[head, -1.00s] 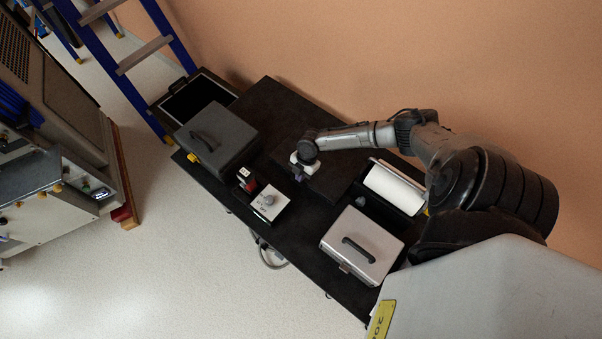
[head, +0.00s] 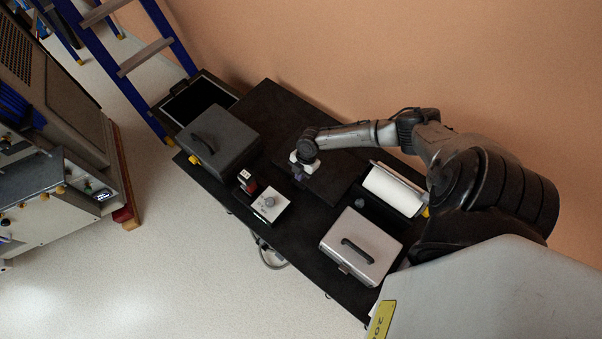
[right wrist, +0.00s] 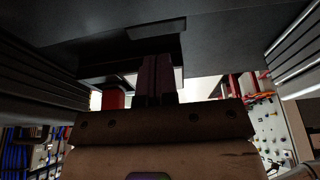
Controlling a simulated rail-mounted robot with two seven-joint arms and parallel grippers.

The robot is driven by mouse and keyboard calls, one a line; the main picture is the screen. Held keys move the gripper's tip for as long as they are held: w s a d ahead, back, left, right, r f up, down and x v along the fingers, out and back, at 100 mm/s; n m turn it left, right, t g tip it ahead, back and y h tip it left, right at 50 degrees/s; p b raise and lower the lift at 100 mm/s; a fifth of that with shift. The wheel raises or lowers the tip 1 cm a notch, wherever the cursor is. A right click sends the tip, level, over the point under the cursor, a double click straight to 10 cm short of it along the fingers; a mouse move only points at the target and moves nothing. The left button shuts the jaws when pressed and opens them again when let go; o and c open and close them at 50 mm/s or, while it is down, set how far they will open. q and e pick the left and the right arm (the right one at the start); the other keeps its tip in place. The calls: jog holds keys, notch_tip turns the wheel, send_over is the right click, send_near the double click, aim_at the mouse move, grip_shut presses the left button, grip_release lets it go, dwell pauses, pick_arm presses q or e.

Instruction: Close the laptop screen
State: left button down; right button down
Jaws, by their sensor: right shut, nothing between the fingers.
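The laptop appears as a dark slab (head: 340,178) on the black table in the head view. It is hard to tell from the table, and I cannot tell how far its screen stands open. My right gripper (head: 298,177) reaches in from the right and is over or against the slab's left end; contact is not clear. In the right wrist view my right gripper (right wrist: 160,78) has its dark fingers together, with nothing visible between them. A dark, flat surface (right wrist: 230,30) fills the top there, probably part of the laptop. My left gripper is not in view.
The black table (head: 273,100) also holds a dark grey case (head: 225,140), a red-and-black item (head: 246,181), a small white box with a knob (head: 270,204), a silver case (head: 350,250) and a paper roll (head: 392,190). A blue ladder (head: 165,35) stands behind the far left end.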

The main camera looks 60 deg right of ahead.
pick_arm(q)
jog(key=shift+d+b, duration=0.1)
jog(key=shift+b, duration=0.4)
pick_arm(e)
jog(key=v, duration=1)
jog(key=shift+a+r, duration=0.15)
jog(key=shift+a, duration=0.15)
